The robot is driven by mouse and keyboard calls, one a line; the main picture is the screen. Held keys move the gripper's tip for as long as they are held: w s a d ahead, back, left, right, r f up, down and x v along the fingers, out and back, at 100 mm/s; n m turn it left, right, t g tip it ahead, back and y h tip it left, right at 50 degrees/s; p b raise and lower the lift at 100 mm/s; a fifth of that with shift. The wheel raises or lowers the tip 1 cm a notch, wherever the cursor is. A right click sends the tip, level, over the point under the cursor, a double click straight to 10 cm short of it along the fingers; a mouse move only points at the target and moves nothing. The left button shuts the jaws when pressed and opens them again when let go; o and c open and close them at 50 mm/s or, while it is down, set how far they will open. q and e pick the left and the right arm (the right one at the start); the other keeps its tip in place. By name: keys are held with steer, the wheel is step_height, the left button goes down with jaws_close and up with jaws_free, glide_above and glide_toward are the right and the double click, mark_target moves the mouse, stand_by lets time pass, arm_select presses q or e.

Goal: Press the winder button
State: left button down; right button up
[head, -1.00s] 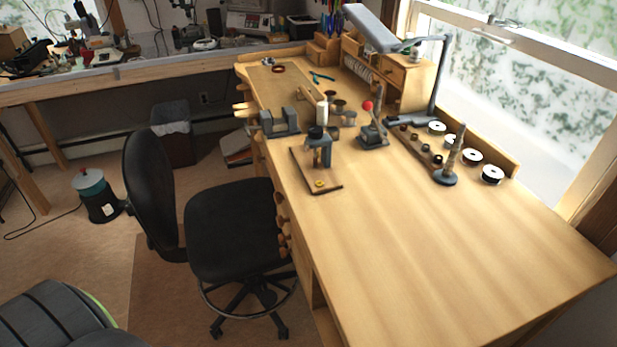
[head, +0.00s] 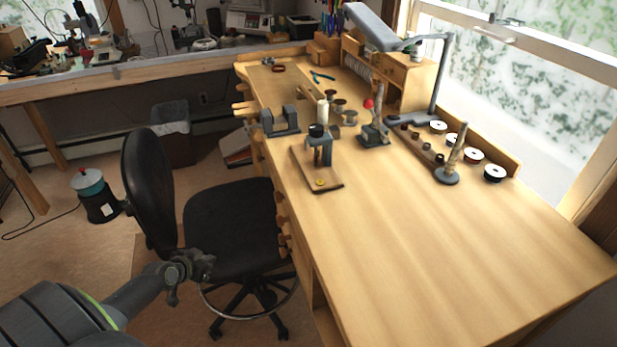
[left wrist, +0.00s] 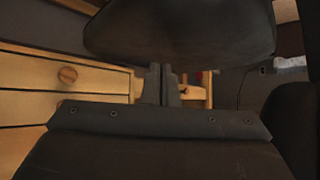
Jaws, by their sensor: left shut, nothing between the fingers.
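A small winder (head: 327,158) with a dark upright post and black top stands on a brown wooden base near the bench's left edge. A round yellow button (head: 320,183) sits on the front end of that base, uncovered. My left gripper (head: 207,262) is low in front of the chair, left of and well apart from the button. It also shows in the left wrist view (left wrist: 162,82), its two fingers together with nothing between them. The winder does not show clearly there. My right gripper is not in view.
A black chair (head: 225,225) stands between my left arm and the wooden bench (head: 430,260). A red-knobbed lever tool (head: 374,128), a grey vise-like block (head: 280,122) and a spool post (head: 450,165) stand around the winder. The bench's near right is clear.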

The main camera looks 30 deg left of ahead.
arm_select(q)
steer(key=w+d+r+m+t+h, duration=0.25)
steer(key=w+r, duration=0.25)
steer(key=r, duration=0.6)
steer(key=w+d+r+m+t+h, duration=0.1)
steer(key=w+d+r+h, duration=0.2)
steer(key=r, duration=0.8)
steer(key=s+d+r+m+g+h+b, duration=0.1)
steer(key=d+r+m+h, duration=0.4)
steer(key=d+r, duration=0.8)
step_height(320, 180, up, 3)
steer(key=shift+d+r+g+h, duration=0.15)
steer(key=shift+d+g+h, duration=0.25)
steer(key=shift+g, duration=0.25)
steer(key=shift+m, duration=0.25)
